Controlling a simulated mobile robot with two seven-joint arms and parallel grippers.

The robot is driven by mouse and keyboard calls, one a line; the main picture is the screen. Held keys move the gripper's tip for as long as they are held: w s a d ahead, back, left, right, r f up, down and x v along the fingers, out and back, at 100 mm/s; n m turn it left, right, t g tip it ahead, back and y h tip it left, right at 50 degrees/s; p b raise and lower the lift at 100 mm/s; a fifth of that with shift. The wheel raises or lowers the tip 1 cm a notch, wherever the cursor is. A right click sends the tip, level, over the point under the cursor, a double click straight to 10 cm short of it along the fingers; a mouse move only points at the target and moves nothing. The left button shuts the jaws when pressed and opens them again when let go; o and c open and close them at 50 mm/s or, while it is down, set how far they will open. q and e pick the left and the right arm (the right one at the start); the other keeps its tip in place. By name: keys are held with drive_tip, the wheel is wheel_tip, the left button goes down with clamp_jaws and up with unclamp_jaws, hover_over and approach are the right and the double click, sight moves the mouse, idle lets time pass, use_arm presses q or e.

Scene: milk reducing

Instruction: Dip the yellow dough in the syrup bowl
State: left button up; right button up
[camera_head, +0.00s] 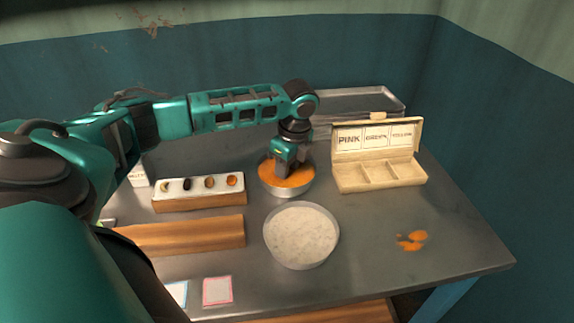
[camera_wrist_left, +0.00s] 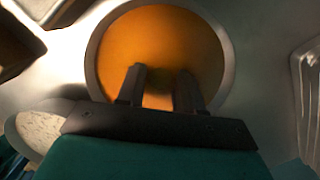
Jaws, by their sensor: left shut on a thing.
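The syrup bowl (camera_head: 286,192) is a round metal bowl of orange syrup at the middle of the table. It fills the upper middle of the left wrist view (camera_wrist_left: 228,55). My left gripper (camera_head: 284,175) points down over the bowl, with its fingers at or just above the syrup. In the left wrist view the two fingers (camera_wrist_left: 160,88) stand a little apart, shut on a small shaded piece, taken as the yellow dough (camera_wrist_left: 159,84). Its colour blends with the syrup, and I cannot tell whether it touches the surface. My right gripper is not in view.
A bowl of pale powder (camera_head: 301,235) stands in front of the syrup bowl. A white tray (camera_head: 198,191) with several small pieces is left. An open compartment box (camera_head: 380,175) labelled pink, green and yellow is right. Orange splashes (camera_head: 412,240) lie near the right edge. A metal tray (camera_head: 350,103) is behind.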

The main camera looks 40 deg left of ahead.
use_arm(q)
drive_tip(key=shift+f+p, duration=0.3)
drive_tip(key=shift+p, duration=0.2)
idle(1.1)
drive_tip(key=shift+r, duration=0.15)
idle(1.2)
drive_tip(key=shift+r, duration=3.7)
drive_tip(key=shift+r, duration=2)
